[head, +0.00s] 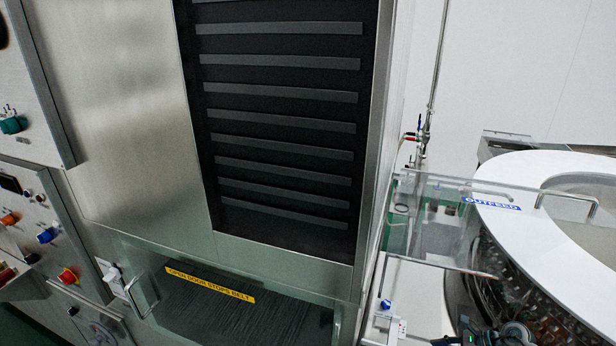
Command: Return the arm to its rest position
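Dark mechanical parts at the bottom edge, right of centre, look like my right gripper (482,338). Only their top shows, in front of the rotary washer (505,275), and the fingers cannot be made out. Whether they touch anything cannot be told. My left arm and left gripper are not in the picture.
A steel cabinet with a black slatted panel (280,120) fills the middle. Below it is a clear door with a yellow label (210,284). Control panels with knobs (68,276) stand at left. A clear guard (440,220) and white ring (540,205) are at right.

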